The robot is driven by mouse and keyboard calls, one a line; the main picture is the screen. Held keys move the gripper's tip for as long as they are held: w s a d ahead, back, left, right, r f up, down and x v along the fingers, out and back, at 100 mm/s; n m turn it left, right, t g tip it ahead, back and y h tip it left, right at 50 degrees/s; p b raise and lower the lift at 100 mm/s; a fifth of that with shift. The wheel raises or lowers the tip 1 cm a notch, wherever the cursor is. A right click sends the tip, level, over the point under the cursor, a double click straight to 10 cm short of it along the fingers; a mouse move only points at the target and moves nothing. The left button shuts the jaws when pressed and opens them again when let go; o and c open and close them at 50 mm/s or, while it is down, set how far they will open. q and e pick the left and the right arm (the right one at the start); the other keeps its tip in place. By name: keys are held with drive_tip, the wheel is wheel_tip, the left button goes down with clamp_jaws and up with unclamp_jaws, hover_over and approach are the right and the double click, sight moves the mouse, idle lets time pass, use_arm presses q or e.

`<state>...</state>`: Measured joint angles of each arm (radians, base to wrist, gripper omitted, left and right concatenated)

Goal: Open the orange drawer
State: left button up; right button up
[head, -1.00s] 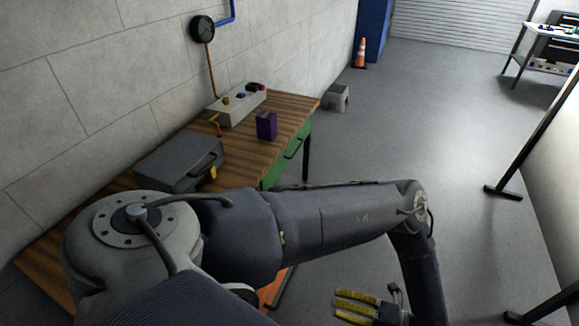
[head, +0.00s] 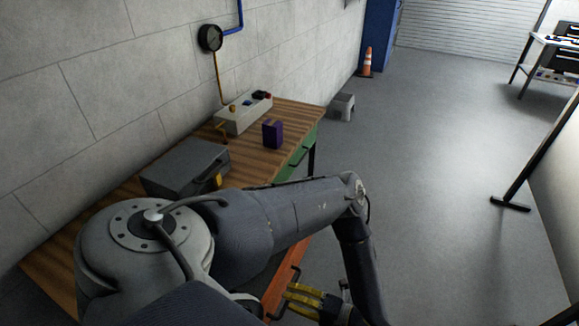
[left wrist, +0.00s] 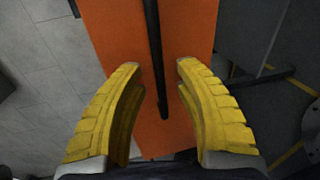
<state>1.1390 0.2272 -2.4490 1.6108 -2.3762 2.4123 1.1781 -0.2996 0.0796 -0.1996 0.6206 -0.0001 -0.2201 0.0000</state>
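The orange drawer (head: 285,283) is at the near end of the wooden workbench, largely hidden behind my left arm in the head view. Its front (left wrist: 198,30) fills the upper middle of the left wrist view. A long dark bar handle (left wrist: 154,40) runs along that front. My left gripper (head: 289,298) is beside the drawer front in the head view. In the left wrist view its yellow fingers (left wrist: 158,66) are spread, one on each side of the handle's line, with nothing clasped. Contact with the handle cannot be told. My right gripper is out of view.
The workbench top (head: 297,112) bears a grey case (head: 185,166), a purple box (head: 273,134) and a pale control box (head: 243,112). A green drawer (head: 300,155) is farther along the bench. A grey stool (head: 342,107) stands beyond. The floor to the right is open.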

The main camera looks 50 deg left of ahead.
use_arm(q)
drive_tip(key=shift+s+a+f, duration=0.1)
drive_tip(key=shift+s+a, duration=0.1)
drive_tip(key=shift+a, duration=0.25)
drive_tip(key=shift+c, duration=0.4)
clamp_jaws()
